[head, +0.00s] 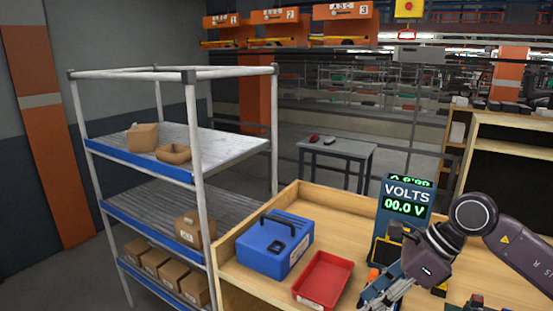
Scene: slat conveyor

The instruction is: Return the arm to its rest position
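My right arm comes in from the right edge, over the wooden workbench (255,217). Its gripper (385,293) points down and to the left at the bottom of the view, in front of the voltmeter and just right of the red tray. The fingers are small and partly cut off by the lower edge, so I cannot tell whether they are open or hold anything. My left gripper is not in view.
A blue toolbox (272,245), a red tray (323,279) and a voltmeter (405,205) reading 00.0 V stand on the bench. A shelf rack (140,166) with cardboard boxes is left; a grey table (345,147) stands behind.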

